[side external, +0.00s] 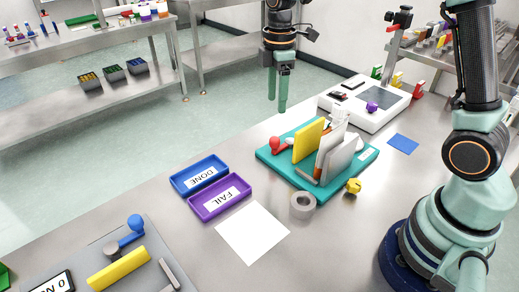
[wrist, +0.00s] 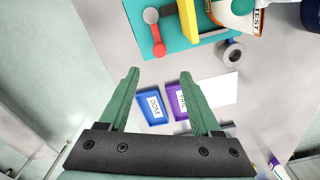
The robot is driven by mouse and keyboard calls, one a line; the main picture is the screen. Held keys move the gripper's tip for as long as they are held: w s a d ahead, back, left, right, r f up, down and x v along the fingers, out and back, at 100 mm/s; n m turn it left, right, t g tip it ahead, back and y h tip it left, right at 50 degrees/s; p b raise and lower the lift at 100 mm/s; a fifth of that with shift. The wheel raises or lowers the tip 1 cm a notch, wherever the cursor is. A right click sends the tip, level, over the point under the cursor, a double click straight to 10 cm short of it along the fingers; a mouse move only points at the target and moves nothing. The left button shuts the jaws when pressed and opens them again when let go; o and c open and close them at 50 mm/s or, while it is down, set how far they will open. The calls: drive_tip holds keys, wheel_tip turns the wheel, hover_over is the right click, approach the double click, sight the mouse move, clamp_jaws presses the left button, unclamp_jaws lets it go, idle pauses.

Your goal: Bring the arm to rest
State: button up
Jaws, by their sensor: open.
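My gripper (side external: 279,92) hangs over the far edge of the steel table, fingers pointing down, above the floor side. It is empty. In the wrist view my gripper (wrist: 159,85) shows its two green fingers spread apart, with nothing between the tips. My arm stands at the right of the side view, on a dark blue base.
A teal board (side external: 270,160) carries a yellow block (side external: 307,140), white pieces and a red-knobbed lever (side external: 278,144). A blue DONE tray (side external: 199,176) and purple FAIL tray (side external: 220,198) lie near a white sheet (side external: 252,232). A grey roll (side external: 302,205) stands nearby.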

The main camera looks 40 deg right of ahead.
drive_tip(key=s+r+m+t, duration=0.2)
drive_tip(key=s+r+m, duration=0.1)
drive_tip(key=s+m, duration=0.4)
drive_tip(key=s+r+m+t, duration=0.3)
drive_tip(key=s+m, duration=0.3)
drive_tip(key=s, duration=0.2)
drive_tip(key=shift+d+r+m+t, duration=0.3)
drive_tip(key=shift+r+m, duration=0.1)
drive_tip(key=shift+r, duration=0.25)
